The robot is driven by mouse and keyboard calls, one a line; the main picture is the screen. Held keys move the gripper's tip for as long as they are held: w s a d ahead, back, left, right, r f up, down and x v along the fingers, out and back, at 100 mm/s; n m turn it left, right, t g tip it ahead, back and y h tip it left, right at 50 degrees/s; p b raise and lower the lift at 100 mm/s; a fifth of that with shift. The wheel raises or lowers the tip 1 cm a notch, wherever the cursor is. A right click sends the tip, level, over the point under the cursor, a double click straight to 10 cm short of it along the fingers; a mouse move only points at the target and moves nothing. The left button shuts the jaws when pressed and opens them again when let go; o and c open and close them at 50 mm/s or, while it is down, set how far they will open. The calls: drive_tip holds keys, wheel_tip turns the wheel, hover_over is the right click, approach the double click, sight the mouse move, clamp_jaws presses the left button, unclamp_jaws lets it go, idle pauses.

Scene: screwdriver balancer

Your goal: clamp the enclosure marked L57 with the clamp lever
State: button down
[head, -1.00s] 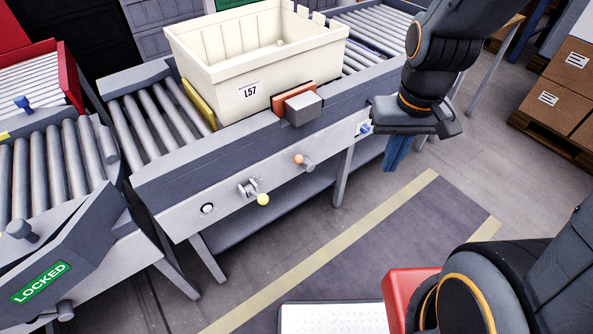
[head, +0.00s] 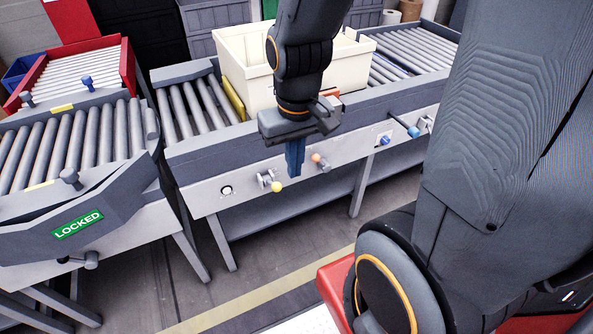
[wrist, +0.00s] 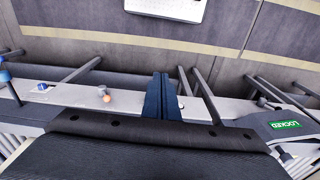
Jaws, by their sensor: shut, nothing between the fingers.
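The cream enclosure (head: 243,66) sits on the roller conveyor; my arm now covers its L57 label in the head view. An orange pad (head: 331,94) shows partly at its front, and a yellow plate (head: 233,100) stands at its left side. On the front panel, an orange-knobbed lever (head: 316,158) and a yellow-knobbed lever (head: 277,187) stick out; the wrist view also shows the orange knob (wrist: 107,98). Which is the clamp lever is not labelled. My gripper (head: 294,174) points down, shut and empty, appearing between these two knobs. Its blue fingers also show in the wrist view (wrist: 160,100).
A blue-knobbed lever (head: 412,131) and a small blue knob (head: 385,140) are farther right on the panel. A separate roller section with a green LOCKED sign (head: 78,224) stands left, with a red-framed roller rack (head: 90,68) behind. Floor in front is open.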

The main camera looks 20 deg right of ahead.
drive_tip(key=w+d+f+n+t+h+b, duration=0.1)
drive_tip(key=w+d+f+n+t+b, duration=0.3)
drive_tip(key=w+d+f+n+b, duration=0.65)
drive_tip(key=w+d+f+n+t+y+b, duration=0.1)
drive_tip(key=d+f+n+t+y+b, duration=0.1)
drive_tip(key=f+n, duration=0.7)
drive_tip(key=w+d+f+n+t+y+b, duration=0.1)
drive_tip(key=d+f+n+t+y+b, duration=0.2)
drive_tip(key=n, duration=1)
drive_tip(key=d+f+t+b, duration=0.2)
drive_tip(key=d+f+b, duration=0.2)
drive_tip(key=f, duration=0.1)
drive_tip(key=shift+f, duration=0.35)
drive_tip(key=shift+w+f, duration=0.1)
drive_tip(key=shift+w, duration=0.1)
